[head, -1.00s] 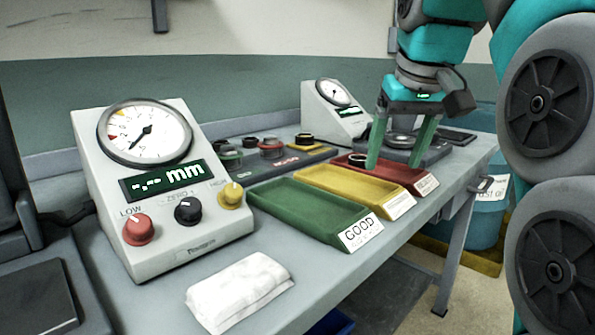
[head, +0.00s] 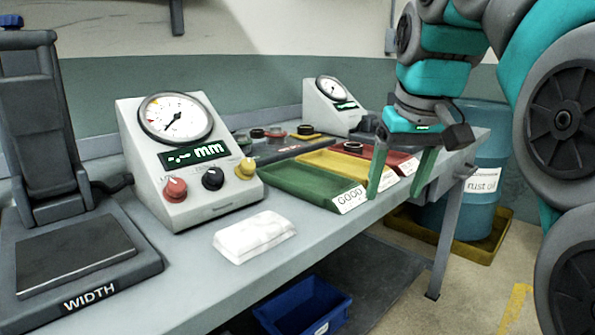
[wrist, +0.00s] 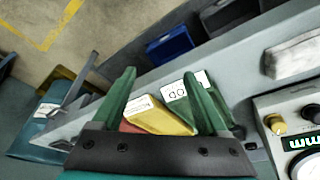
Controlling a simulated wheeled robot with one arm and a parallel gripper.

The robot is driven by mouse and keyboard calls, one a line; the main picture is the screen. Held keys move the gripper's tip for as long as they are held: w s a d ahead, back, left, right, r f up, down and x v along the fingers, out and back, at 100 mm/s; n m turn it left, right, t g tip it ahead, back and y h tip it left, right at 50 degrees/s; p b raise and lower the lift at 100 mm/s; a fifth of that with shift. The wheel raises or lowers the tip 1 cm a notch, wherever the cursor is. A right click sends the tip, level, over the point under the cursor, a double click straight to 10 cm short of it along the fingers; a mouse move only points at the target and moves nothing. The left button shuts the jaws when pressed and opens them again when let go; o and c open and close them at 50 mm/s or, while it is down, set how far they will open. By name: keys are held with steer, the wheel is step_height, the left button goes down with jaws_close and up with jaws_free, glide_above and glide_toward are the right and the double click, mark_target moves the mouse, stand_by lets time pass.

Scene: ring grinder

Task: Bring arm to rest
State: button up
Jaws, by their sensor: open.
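My gripper (head: 398,174) is open and empty. In the head view it hangs on the right, in front of the front ends of the trays, with its fingers pointing down. In the wrist view the two green fingers of my gripper (wrist: 165,98) are spread apart with nothing between them. Beyond them lie the yellow tray (wrist: 152,117) and the green tray (wrist: 190,100). In the head view the green tray (head: 300,182), yellow tray (head: 340,165) and red tray (head: 395,160) stand side by side. A dark ring (head: 353,147) sits by the red tray.
A gauge box (head: 185,165) and a white cloth (head: 254,236) stand on the bench. A WIDTH station (head: 75,250) is at the left, a second gauge (head: 330,105) at the back. A blue bin (head: 303,305) is below; a blue barrel (head: 478,180) stands right. Floor in front is clear.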

steer(key=s+f+g, duration=0.2)
steer(key=s+f, duration=1)
steer(key=f, duration=0.4)
steer(key=s+f+m+g, duration=0.1)
steer(key=s+f+g, duration=0.2)
steer(key=s+f, duration=1)
step_height(320, 180, down, 3)
steer(key=shift+r, duration=0.1)
